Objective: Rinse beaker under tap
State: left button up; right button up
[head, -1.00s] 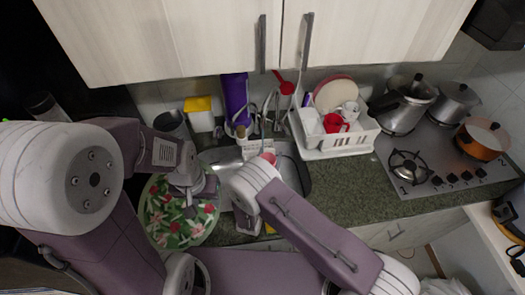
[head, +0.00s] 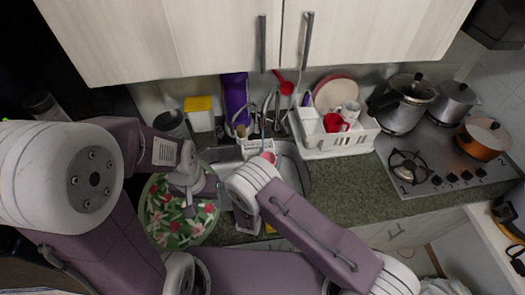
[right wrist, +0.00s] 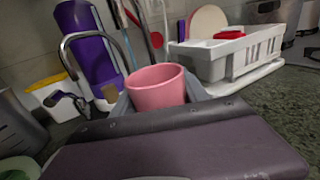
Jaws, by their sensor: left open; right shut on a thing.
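A pink beaker (right wrist: 157,87) stands upright in the jaws of my right gripper (right wrist: 160,95), which is shut on it. In the head view only a small part of the beaker (head: 268,157) shows past my right arm, above the metal sink (head: 291,162). The curved silver tap (right wrist: 88,36) arches behind and left of the beaker in the right wrist view. The beaker's lower part is hidden, and I see no water stream. My left gripper (head: 190,206) is open and empty, low over the green floral tray (head: 162,222) left of the sink.
A white dish rack (head: 335,145) with a red mug and plates stands right of the sink. Pots and the stove (head: 440,160) are further right. Some counter (head: 345,185) before the rack is clear.

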aim_at(272, 160)
jog(key=shift+s+r, duration=0.15)
jog(key=shift+r, duration=0.1)
jog(key=s+r+p, duration=0.1)
jog(key=s+p, duration=0.1)
jog(key=s+d+r+p, duration=0.1)
jog(key=r+p, duration=0.1)
jog(key=shift+s+r, duration=0.1)
jog(key=shift+s, duration=0.3)
jog(key=shift+s+d+r+p, duration=0.1)
jog(key=shift+s+r+p, duration=0.1)
jog(key=shift+s+p, duration=0.15)
